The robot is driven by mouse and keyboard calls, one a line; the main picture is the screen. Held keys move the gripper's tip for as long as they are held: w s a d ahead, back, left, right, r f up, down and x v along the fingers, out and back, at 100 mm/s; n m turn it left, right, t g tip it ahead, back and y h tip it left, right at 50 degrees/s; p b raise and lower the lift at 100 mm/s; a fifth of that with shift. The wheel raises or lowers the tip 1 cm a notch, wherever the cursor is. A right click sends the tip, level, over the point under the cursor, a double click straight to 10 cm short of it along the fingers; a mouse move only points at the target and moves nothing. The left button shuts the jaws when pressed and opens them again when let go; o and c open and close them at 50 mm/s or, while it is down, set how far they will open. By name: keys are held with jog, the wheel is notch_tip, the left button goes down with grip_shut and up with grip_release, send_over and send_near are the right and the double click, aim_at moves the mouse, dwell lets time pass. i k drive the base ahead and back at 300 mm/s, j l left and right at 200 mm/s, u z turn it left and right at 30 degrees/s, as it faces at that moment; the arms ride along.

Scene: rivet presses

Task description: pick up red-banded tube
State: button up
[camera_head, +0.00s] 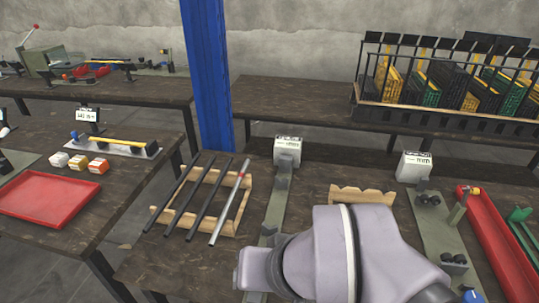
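The red-banded tube (229,203) is a light grey tube with a red band near its far end. It lies across a wooden rack (187,220) on the near table, at the right of several dark tubes (192,198). Nothing touches it from above. A large pale arm link of mine fills the lower middle right of the view, to the right of the tube. My gripper is not in view.
A green fixture with a grey display (288,143) stands just right of the rack. Another display (414,165) and a red tray (497,240) lie farther right. A blue post (207,75) rises behind the rack. A red tray (49,199) sits on the left table.

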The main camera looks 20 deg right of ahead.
aim_at(214, 238)
jog(key=i+j+z, duration=0.15)
jog(key=i+j, duration=0.2)
jog(key=j, duration=0.2)
jog(key=i+j, duration=0.2)
jog(key=j, duration=0.25)
jog(key=i+j, duration=0.25)
jog(key=j, duration=0.15)
